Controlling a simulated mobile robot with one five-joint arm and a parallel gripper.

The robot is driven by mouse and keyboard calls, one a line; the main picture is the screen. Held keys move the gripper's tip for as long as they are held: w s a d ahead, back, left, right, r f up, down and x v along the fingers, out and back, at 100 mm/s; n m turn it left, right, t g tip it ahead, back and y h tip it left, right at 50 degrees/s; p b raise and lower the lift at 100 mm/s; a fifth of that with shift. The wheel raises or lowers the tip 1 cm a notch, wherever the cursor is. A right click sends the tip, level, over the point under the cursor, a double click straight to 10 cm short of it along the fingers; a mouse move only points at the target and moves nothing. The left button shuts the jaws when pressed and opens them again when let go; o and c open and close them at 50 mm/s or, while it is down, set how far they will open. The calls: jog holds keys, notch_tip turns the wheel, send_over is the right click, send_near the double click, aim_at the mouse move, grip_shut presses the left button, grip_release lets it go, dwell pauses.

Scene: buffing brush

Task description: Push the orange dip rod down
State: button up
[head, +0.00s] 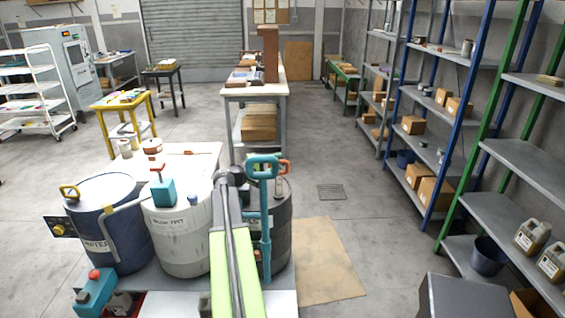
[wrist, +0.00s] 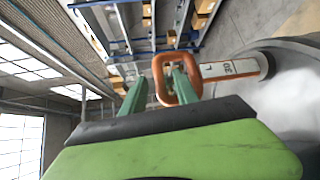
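The orange dip rod has a ring handle (head: 285,167) that stands above the dark drum (head: 284,222) at the right of the drum group. In the wrist view the orange ring (wrist: 158,70) is close ahead, with a pale marked strip (wrist: 232,69) running right from it towards the drum. My gripper (wrist: 160,76) has two green fingers with a gap between them. One finger is left of the ring and the other overlaps its opening. I cannot tell whether they touch it. In the head view my arm hides part of the dark drum, and the fingers are not clear.
A blue drum (head: 112,232) and a white drum (head: 180,236) stand to the left. A teal upright part (head: 266,225) is beside the dip rod, in front of the dark drum. Shelves (head: 500,205) line the right side.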

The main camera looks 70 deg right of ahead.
jog(key=x, duration=0.4)
jog(key=shift+c, duration=0.2)
grip_shut()
dwell(1.2)
